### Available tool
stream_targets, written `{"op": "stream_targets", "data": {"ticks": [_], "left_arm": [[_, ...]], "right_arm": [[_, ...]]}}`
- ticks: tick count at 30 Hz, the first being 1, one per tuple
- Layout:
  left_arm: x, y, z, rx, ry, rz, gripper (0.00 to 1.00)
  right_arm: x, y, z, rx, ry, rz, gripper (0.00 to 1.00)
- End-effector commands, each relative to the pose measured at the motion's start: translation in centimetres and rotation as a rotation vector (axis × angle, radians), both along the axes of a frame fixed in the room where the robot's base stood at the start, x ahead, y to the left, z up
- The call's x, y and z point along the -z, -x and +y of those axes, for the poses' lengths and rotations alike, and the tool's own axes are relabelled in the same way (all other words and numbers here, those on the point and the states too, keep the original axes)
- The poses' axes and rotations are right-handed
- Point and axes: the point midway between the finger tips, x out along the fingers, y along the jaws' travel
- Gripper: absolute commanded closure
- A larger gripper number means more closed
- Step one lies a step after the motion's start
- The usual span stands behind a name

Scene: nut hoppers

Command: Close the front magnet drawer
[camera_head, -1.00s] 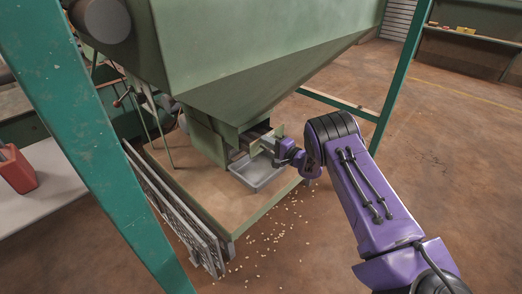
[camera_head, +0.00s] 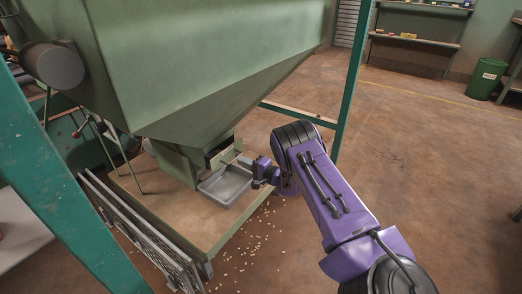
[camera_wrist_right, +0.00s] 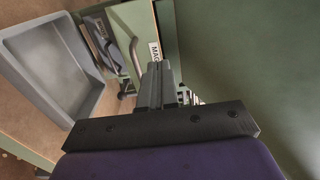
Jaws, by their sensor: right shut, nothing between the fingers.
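The front magnet drawer (camera_head: 229,155) sits in the chute under the green hopper. Its front shows small and close to the chute, partly in shadow, and I cannot tell whether it is fully flush. In the right wrist view, a pale green panel (camera_wrist_right: 133,22) with a curved metal handle and part of a "MAG" label (camera_wrist_right: 155,50) lie just beyond the fingers. My right gripper (camera_head: 254,171) is shut and empty, near the drawer front; its fingers also show in the wrist view (camera_wrist_right: 156,84). I cannot tell whether they touch. My left gripper is out of view.
A grey tray (camera_head: 227,186) stands below the chute on the wooden platform (camera_head: 172,217); it also shows in the wrist view (camera_wrist_right: 40,71). Green frame posts (camera_head: 353,85) flank the hopper (camera_head: 205,60). Spilled nuts lie on the floor. Open floor extends to the right.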

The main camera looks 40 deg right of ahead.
Motion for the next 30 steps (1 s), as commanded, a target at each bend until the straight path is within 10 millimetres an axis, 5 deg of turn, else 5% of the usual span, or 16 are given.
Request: {"op": "stream_targets", "data": {"ticks": [8, 10, 12, 15, 23, 30], "left_arm": [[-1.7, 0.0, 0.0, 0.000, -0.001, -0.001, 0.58], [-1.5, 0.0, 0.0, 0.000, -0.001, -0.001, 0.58], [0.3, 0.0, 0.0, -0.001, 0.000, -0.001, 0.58], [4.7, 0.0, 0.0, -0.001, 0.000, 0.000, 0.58], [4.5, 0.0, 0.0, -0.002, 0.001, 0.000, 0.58], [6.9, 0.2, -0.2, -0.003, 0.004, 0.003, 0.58]], "right_arm": [[-0.1, 5.5, -0.9, 0.001, -0.002, 0.000, 1.00], [0.0, 5.8, -1.0, 0.000, -0.001, -0.006, 0.84], [-0.6, 5.0, -1.4, 0.006, 0.001, -0.056, 0.70], [-1.3, 2.9, -2.6, 0.002, 0.041, -0.079, 0.70], [1.6, 2.3, -3.5, -0.005, 0.041, 0.212, 0.70], [3.1, -2.2, -2.7, -0.006, 0.038, 0.211, 0.70]]}}
